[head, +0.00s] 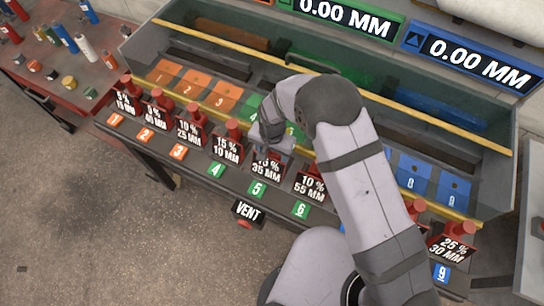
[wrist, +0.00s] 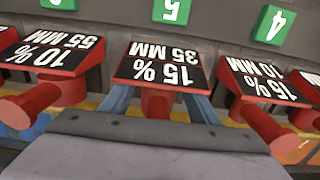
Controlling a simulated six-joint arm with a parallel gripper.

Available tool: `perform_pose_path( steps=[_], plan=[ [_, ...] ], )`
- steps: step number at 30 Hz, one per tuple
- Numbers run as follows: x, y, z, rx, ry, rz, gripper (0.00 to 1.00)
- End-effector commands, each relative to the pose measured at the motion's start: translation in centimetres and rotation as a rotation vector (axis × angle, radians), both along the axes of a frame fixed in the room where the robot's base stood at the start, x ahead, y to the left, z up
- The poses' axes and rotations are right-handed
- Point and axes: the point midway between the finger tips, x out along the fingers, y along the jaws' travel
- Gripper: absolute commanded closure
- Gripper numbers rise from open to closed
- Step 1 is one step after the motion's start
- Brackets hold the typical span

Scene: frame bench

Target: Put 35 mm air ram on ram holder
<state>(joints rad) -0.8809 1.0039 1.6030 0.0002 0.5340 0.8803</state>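A black plate marked 15 % 35 MM (head: 266,171) stands in the front row of the bench, above the green 5 tag. In the wrist view the same plate (wrist: 163,68) sits upside down at the centre, with a red post (wrist: 156,101) below it. My gripper (head: 270,146) is at this station and hides most of the post in the head view. In the wrist view its two blue-grey fingers (wrist: 158,104) stand on either side of the post, with gaps showing. No part is clearly identifiable as the ram holder.
Similar red posts with marked plates stand close by: 15 % 10 MM (head: 227,149) and 10 % 55 MM (head: 310,187). Behind is a bench trough with numbered orange blocks (head: 227,96) and blue blocks (head: 453,188). A red table (head: 75,70) holds several small cylinders.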

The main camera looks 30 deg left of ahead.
Motion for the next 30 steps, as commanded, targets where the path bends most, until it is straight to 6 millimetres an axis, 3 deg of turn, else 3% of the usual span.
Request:
perform_pose_path(
  steps=[17, 30],
  plan=[
    [0.0, 0.1, 1.2, 0.001, -0.001, 0.000, 0.39],
    [0.1, 0.1, 7.6, 0.004, -0.003, 0.000, 0.39]
  ],
)
